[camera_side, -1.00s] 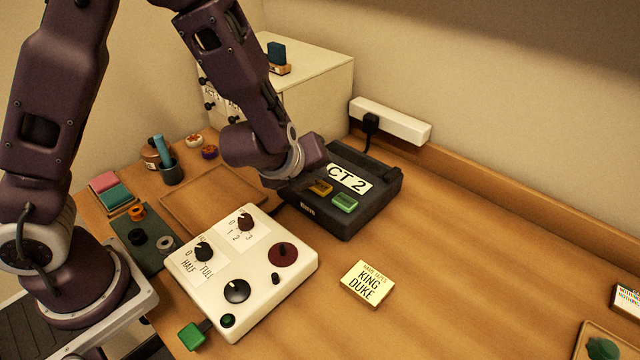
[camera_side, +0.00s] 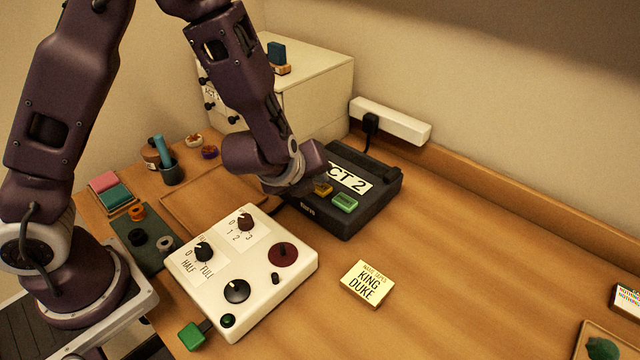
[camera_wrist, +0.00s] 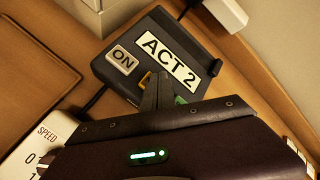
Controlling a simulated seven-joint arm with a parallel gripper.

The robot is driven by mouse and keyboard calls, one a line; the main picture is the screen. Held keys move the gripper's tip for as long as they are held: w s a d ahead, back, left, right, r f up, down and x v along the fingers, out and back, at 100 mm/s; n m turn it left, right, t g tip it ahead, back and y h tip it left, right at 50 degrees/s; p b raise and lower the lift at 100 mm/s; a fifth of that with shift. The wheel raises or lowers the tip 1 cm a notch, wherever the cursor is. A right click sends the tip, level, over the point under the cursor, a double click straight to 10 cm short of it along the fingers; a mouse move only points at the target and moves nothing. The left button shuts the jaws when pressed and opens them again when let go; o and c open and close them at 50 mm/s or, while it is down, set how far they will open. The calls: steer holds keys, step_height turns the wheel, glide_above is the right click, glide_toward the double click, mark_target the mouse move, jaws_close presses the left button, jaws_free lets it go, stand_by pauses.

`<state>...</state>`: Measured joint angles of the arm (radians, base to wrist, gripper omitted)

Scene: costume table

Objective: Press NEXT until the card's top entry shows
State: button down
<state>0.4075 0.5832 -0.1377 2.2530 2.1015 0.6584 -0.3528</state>
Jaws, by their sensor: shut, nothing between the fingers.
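The dark box (camera_side: 372,208) stands at the back of the table. Its white display strip (camera_wrist: 168,60) reads ACT 2 in the wrist view. An amber button (camera_side: 323,189) and a green button (camera_side: 345,203) sit below the strip; I cannot read a label on either. The card (camera_side: 368,284) lies flat in front of the box, with KING above DUKE under a small heading. My gripper (camera_wrist: 157,78) is shut and empty over the box, its tips beside the amber button (camera_wrist: 144,79). I cannot tell whether they touch it. The hand partly hides the strip in the side view.
A cream control panel (camera_side: 200,277) with several knobs stands left of the card. A power strip (camera_side: 391,121) lies behind the box. The table right of the card is largely clear.

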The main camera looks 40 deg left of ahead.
mark_target(318, 189)
steer(key=shift+f, duration=0.2)
steer(key=shift+r, duration=0.1)
stand_by(0.4)
steer(key=shift+r, duration=0.75)
steer(key=shift+r, duration=0.1)
steer(key=shift+r, duration=2.45)
